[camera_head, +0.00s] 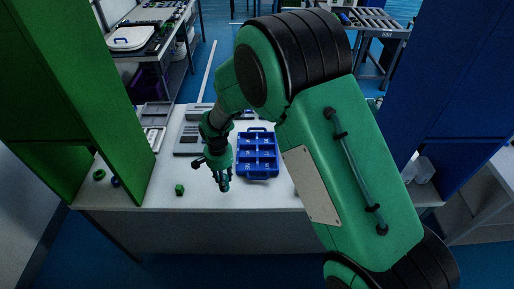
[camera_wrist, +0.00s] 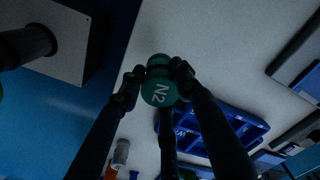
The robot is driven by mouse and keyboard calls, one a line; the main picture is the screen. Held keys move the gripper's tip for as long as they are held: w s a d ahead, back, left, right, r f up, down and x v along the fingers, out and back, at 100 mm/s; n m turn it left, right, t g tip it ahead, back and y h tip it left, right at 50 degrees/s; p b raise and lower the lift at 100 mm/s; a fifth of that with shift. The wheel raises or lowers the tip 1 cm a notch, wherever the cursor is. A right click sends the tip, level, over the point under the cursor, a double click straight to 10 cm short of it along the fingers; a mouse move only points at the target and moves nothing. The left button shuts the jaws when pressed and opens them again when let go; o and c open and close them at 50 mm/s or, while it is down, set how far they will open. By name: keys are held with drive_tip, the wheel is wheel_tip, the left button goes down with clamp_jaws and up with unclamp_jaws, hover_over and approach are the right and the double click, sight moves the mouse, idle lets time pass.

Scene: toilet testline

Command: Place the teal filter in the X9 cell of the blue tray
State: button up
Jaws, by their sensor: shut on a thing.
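My gripper (camera_head: 224,184) is shut on the teal filter (camera_wrist: 159,90), a round teal piece whose end face reads "N2" in the wrist view. The gripper is above the front part of the white table, just left of the blue tray. The blue tray (camera_head: 258,177) lies flat on the table with several compartments; it also shows in the wrist view (camera_wrist: 266,126), partly hidden behind a finger.
A small green part (camera_head: 180,190) lies on the white table (camera_head: 205,200) left of my gripper. A green ring (camera_head: 99,174) lies further left. Grey trays (camera_head: 155,116) stand behind. A green panel (camera_head: 130,130) and a blue panel (camera_head: 400,110) flank the table.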

drive_tip(key=shift+m, duration=0.4)
drive_tip(key=w+d+p, duration=0.1)
drive_tip(key=w+d, duration=0.2)
drive_tip(key=w+d+p, duration=0.1)
drive_tip(key=w+d, duration=0.2)
drive_tip(key=w+d+r+p, duration=0.1)
drive_tip(key=w+d+p, duration=0.1)
drive_tip(key=d, duration=0.1)
drive_tip(key=shift+w+d, duration=0.25)
drive_tip(key=shift+w, duration=0.15)
drive_tip(key=w+d+p, duration=0.1)
drive_tip(key=w+d, duration=0.2)
drive_tip(key=d, duration=0.3)
drive_tip(key=w+d+m+p, duration=0.1)
drive_tip(key=w+d+p, duration=0.1)
drive_tip(key=w+d, duration=0.2)
drive_tip(key=shift+d+f, duration=0.15)
drive_tip(key=shift+d, duration=0.7)
drive_tip(key=shift+w, duration=0.1)
approach(266, 133)
drive_tip(key=s+f, duration=0.2)
drive_tip(key=s, duration=0.1)
drive_tip(key=shift+s+f, duration=0.2)
drive_tip(key=shift+f, duration=0.1)
drive_tip(key=shift+f, duration=0.1)
drive_tip(key=shift+f, duration=1.7)
drive_tip(key=shift+f, duration=0.2)
drive_tip(key=o, duration=1.2)
